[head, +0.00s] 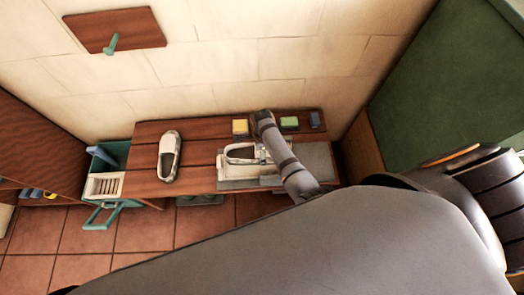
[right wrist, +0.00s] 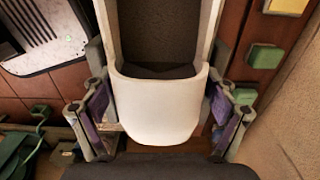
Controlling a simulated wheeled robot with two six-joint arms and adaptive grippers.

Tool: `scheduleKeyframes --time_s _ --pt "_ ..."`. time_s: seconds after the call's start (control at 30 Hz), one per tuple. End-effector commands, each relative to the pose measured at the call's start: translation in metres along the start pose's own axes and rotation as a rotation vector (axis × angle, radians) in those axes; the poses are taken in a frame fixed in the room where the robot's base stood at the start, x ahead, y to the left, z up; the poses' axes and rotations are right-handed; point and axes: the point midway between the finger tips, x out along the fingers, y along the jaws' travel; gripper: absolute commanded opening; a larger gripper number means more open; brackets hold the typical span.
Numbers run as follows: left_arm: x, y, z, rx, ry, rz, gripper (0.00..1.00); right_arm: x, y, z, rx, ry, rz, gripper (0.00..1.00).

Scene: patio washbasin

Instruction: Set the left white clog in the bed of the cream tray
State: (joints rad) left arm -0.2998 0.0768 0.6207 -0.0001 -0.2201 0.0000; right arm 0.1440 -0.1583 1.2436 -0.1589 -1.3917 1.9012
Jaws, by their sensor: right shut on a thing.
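A white clog (head: 240,153) with a dark inside is held by my right gripper (right wrist: 160,108) above the right part of the bench. In the right wrist view the clog's white rounded end (right wrist: 155,105) lies between the two fingers, which press on its sides. The clog and arm cover much of that area in the head view, so the clog's height cannot be told. A second white clog (head: 169,155) lies on the bench. My left gripper is out of view.
A green cabinet (head: 440,75) stands at the right. Bench boards around the second clog are bare.

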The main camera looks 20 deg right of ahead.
Motion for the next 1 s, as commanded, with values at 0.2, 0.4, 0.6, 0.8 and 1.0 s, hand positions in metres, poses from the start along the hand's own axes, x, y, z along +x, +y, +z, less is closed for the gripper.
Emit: scheduleKeyframes --time_s 0.2,0.4,0.6,0.8,1.0 --pt "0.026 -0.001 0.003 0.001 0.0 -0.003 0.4 0.023 0.0 0.0 0.0 -0.001 -0.001 0.48" --pt "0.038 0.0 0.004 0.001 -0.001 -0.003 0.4 0.038 0.0 0.0 -0.001 0.0 0.0 0.48" --pt "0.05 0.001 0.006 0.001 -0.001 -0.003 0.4 0.057 0.0 0.0 -0.001 0.0 -0.001 0.48" --pt "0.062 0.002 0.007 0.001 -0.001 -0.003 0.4 0.076 -0.001 0.0 -0.001 0.0 -0.001 0.48" --pt "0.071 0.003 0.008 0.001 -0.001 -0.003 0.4 0.09 0.0 0.0 -0.001 0.0 0.0 0.48"
